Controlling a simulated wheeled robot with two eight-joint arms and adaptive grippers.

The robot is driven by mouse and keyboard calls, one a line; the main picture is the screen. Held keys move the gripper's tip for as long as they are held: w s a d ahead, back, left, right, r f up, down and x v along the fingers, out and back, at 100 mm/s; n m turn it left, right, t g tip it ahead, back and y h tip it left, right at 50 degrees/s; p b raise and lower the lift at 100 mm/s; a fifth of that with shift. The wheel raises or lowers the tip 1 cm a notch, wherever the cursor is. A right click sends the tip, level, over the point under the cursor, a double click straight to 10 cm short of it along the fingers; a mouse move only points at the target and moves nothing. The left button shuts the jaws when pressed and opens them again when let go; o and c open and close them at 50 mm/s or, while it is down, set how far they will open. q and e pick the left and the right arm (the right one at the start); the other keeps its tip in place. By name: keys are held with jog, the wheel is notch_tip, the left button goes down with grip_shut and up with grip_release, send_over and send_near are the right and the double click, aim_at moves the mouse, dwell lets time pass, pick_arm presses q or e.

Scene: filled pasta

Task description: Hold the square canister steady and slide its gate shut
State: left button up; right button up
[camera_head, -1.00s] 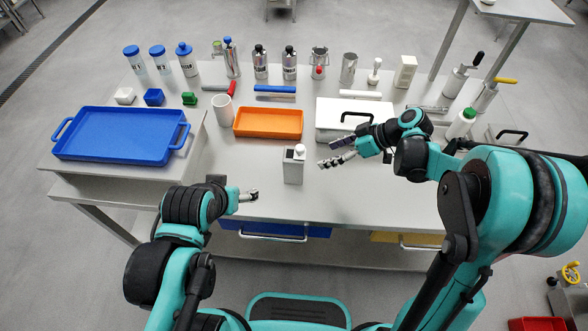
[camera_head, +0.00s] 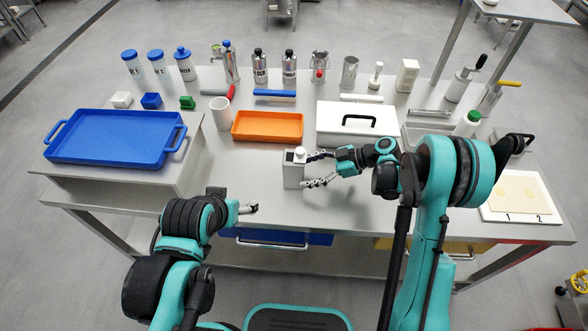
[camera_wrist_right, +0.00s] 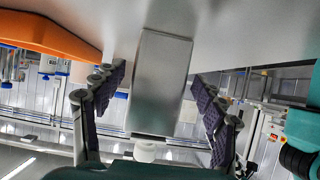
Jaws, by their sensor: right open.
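The square canister (camera_head: 293,172) is a small grey metal box standing upright at the front middle of the table, with a white knob on top. My right gripper (camera_head: 316,169) is open at its right side, fingers pointing left at it. In the right wrist view the canister (camera_wrist_right: 160,85) appears upside down between the two spread fingers, with a visible gap on each side. I cannot make out the gate clearly. My left gripper (camera_head: 248,209) is apart from the canister, lower left of it near the table's front edge; its finger opening is too small to judge.
An orange tray (camera_head: 268,138) lies behind the canister and a white lidded box (camera_head: 338,138) with a black handle behind right. A white cup (camera_head: 221,113) and blue tray (camera_head: 70,152) are left. A numbered board (camera_head: 515,211) is far right. The tabletop left of the canister is clear.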

jog(key=b+x, duration=0.1)
jog(key=x, duration=0.1)
jog(key=shift+a+f, duration=0.25)
jog(key=shift+b+x, duration=0.5)
jog(key=shift+x, duration=0.25)
jog(key=shift+r, duration=0.1)
jog(key=c, duration=0.9)
